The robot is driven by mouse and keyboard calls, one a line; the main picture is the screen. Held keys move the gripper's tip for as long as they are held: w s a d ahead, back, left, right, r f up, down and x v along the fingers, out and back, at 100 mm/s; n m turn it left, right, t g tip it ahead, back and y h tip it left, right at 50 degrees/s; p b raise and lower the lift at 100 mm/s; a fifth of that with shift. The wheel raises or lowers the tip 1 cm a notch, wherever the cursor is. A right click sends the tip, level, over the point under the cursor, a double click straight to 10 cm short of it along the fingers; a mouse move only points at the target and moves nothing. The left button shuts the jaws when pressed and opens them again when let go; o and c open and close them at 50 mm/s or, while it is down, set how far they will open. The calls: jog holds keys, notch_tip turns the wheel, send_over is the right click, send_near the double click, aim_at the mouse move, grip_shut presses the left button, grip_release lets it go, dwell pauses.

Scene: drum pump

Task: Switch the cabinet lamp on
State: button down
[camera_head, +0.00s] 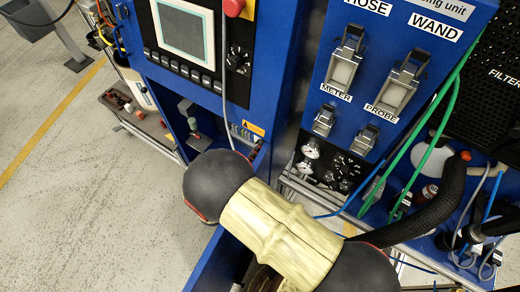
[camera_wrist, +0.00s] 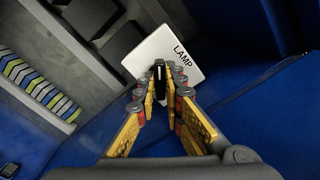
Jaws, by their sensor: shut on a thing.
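A white switch plate (camera_wrist: 187,50) marked LAMP shows in the wrist view, upper middle, set at a tilt in the picture. A small black switch lever (camera_wrist: 159,70) stands out in front of it. My gripper (camera_wrist: 159,88) has its yellow-and-grey fingers on both sides of the lever and is shut on it. The fingertips cover part of the lever and the plate's lower edge. The head view does not show the gripper; my arm is in front of that part of the blue cabinet (camera_head: 275,85). I cannot make out the lamp itself.
In the head view, a cabinet screen (camera_head: 183,30) and a red knob (camera_head: 234,6) are above my arm. Green hoses (camera_head: 428,140) and a black hose (camera_head: 432,212) are on the right. Open floor (camera_head: 60,200) lies left. Striped items (camera_wrist: 38,88) sit left in the wrist view.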

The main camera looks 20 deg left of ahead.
jog(key=shift+f+m, duration=0.1)
jog(key=shift+m, duration=0.2)
jog(key=shift+m+b, duration=0.85)
jog(key=shift+m, duration=1.15)
jog(key=shift+s+d+f+m+b, duration=0.1)
jog(key=shift+m+b, duration=0.95)
jog(key=shift+m, duration=0.95)
jog(key=shift+m+b, duration=0.55)
jog(key=shift+m, duration=0.55)
